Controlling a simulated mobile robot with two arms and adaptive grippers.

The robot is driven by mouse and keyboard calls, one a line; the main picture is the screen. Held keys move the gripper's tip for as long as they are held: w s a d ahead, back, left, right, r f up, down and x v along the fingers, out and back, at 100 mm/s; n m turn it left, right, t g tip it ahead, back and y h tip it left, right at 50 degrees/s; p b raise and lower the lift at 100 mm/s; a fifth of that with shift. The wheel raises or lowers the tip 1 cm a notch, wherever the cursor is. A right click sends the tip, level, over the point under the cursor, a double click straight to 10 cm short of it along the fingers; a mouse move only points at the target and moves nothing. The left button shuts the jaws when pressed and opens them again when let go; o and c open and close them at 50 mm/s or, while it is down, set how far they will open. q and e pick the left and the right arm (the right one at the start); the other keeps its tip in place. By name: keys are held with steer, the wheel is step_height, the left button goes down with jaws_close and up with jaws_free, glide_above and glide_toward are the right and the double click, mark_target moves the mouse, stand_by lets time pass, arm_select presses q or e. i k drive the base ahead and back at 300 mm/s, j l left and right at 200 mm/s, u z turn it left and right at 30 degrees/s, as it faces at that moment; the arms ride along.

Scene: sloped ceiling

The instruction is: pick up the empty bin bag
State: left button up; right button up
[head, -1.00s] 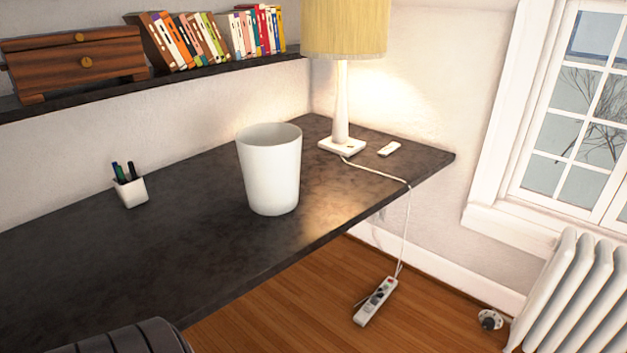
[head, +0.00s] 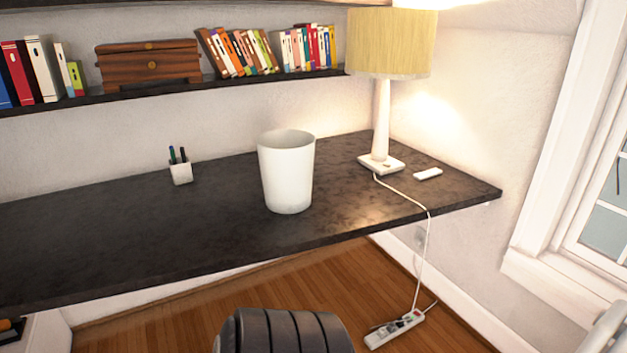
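A white, open-topped bin (head: 287,178) stands upright on the dark desk, right of the middle. Its inside is mostly hidden from this angle, and I cannot make out a bag in it. No bin bag shows clearly anywhere in the head view. Neither of my grippers is in view.
The dark desk (head: 130,235) is mostly clear. A pen cup (head: 181,173) stands left of the bin; a lamp (head: 381,125) and a small white remote-like object (head: 428,174) stand right. A black ribbed chair back (head: 285,331) is in front. A power strip (head: 395,331) lies on the floor.

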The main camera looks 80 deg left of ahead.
mark_target(286, 155)
steer(key=i+u, duration=0.5)
steer(key=i+l+u, duration=0.15)
steer(key=u, duration=0.3)
steer(key=i+l, duration=0.05)
steer(key=i, duration=0.05)
